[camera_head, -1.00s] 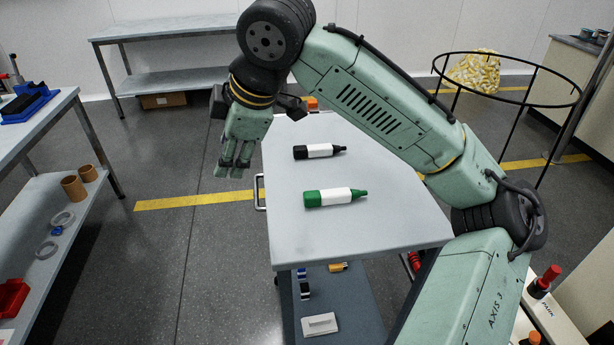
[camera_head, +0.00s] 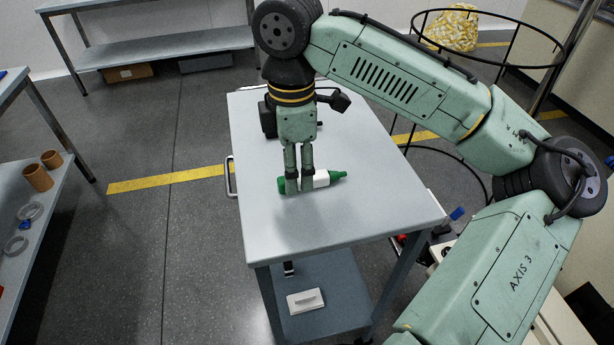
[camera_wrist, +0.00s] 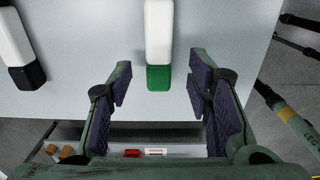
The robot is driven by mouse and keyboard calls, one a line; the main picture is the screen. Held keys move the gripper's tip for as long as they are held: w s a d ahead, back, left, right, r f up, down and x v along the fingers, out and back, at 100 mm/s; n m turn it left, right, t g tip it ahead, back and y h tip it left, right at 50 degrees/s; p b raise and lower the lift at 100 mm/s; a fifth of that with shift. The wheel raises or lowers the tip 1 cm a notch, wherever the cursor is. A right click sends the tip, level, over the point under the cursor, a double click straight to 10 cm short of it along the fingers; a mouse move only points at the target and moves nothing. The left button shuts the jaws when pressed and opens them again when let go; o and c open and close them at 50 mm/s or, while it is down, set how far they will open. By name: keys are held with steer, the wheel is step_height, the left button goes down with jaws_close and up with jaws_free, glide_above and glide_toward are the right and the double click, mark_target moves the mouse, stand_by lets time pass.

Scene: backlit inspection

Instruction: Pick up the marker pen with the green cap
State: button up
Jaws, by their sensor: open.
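The marker pen with green ends and a white barrel (camera_head: 321,180) lies on its side on the grey cart top. In the head view my gripper (camera_head: 298,188) points down over its left part, with the fingers in front of the pen. In the wrist view the pen (camera_wrist: 158,30) runs up the picture, its green end between the open fingertips (camera_wrist: 160,76), with a gap on both sides. Nothing is held. A second pen with a white barrel and black end (camera_wrist: 15,38) lies to the left in the wrist view; my gripper hides it in the head view.
A white block (camera_head: 305,300) lies on the cart's lower shelf. A workbench with brown cylinders (camera_head: 38,178) stands left, and a black hoop stand (camera_head: 490,65) stands behind at right.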

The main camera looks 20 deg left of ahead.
steer(key=shift+f, duration=1.25)
steer(key=shift+c, duration=0.5)
steer(key=c, duration=1)
steer(key=shift+r, duration=0.1)
